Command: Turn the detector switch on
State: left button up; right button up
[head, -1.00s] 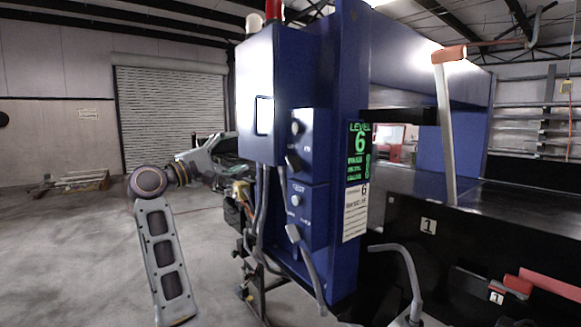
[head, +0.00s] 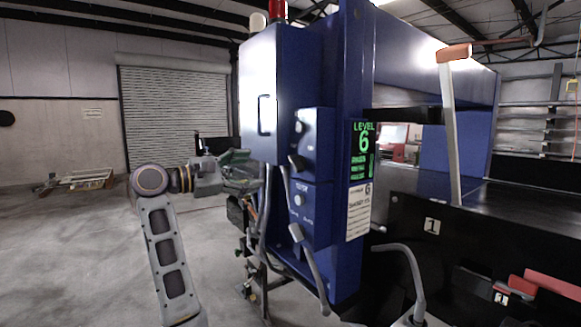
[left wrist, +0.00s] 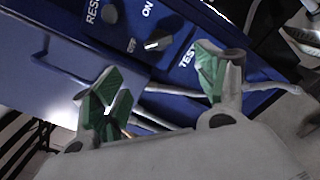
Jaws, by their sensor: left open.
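The detector switch, a small knob between ON and OFF labels, shows in the left wrist view (left wrist: 158,43). In the head view it sits low on the upper control panel (head: 297,161) of the blue detector cabinet (head: 272,80). It points toward neither label clearly enough for me to tell its setting. My left gripper (head: 248,172) is left of the panel, its tips close to the cabinet edge. In the left wrist view the gripper (left wrist: 158,75) is open and empty, its green-padded fingers spread below the switch and apart from it. My right gripper is out of view.
A round RESET button (left wrist: 109,13) is beside the switch. A lower TEST panel (head: 299,200) sits beneath, with grey cables (head: 313,265) hanging in front. The black conveyor (head: 480,225) extends right. Open floor (head: 80,240) lies left.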

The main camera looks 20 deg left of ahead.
aim_at(296, 163)
pick_arm(q)
jog(key=shift+w+d, duration=0.1)
jog(key=shift+w, duration=0.05)
jog(key=p+x, duration=0.2)
jog(key=x, duration=1.1)
jog(key=shift+w+d, duration=0.15)
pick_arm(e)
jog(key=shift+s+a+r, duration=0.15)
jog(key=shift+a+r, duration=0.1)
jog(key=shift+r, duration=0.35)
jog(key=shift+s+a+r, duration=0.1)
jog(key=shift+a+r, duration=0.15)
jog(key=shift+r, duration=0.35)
pick_arm(q)
jog(key=c, duration=1)
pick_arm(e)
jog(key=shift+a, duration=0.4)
